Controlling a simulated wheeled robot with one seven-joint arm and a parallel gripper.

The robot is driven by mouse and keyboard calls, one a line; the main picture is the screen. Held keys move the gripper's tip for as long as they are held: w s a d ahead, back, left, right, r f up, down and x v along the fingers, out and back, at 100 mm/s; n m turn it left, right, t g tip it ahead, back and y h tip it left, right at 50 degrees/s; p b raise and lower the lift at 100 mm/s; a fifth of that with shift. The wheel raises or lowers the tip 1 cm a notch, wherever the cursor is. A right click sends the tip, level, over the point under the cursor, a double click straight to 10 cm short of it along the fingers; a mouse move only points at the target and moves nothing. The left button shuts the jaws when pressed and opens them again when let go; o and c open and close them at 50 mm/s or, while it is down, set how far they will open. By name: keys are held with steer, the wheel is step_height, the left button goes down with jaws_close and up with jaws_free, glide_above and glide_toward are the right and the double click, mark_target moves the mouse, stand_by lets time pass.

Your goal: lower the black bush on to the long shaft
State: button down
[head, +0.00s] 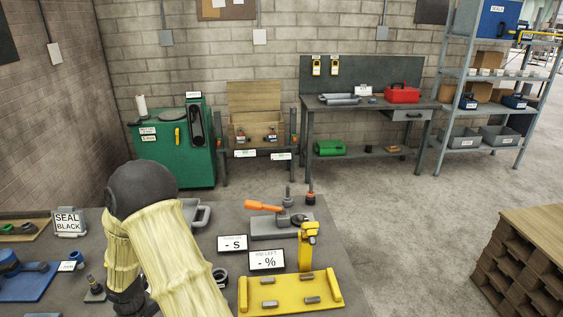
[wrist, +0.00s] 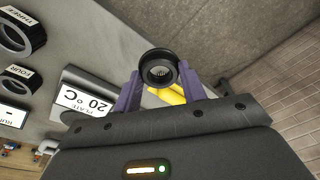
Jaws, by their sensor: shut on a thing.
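My gripper (wrist: 160,82) has two purple fingers closed on the sides of a black bush (wrist: 149,60) in the wrist view. The bush is a round ring, seen nearly end-on. A pale ridged surface shows through its hole; I cannot tell whether this is a shaft end or how far below it lies. In the head view my arm hides the gripper and the bush. A slim upright post (head: 91,282) stands on a small base left of my arm. Two more uprights stand at the table's far edge, a grey one (head: 288,193) and a dark one (head: 311,186). I cannot tell which is the long shaft.
A yellow tray (head: 258,307), an orange-handled fixture (head: 265,207) and small signs (head: 266,260) lie right of my arm. A blue tray (head: 35,288) lies left. The wrist view shows black rings (wrist: 20,88) and a "PLATE 20 °C" sign (wrist: 84,101).

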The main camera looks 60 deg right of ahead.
steer(key=a+f+b, duration=0.3)
steer(key=a+f, duration=0.2)
steer(key=f, duration=0.3)
steer(key=shift+w+a+f+b, duration=0.2)
steer(key=shift+a+f+b, duration=0.05)
steer(key=shift+f+b, duration=0.1)
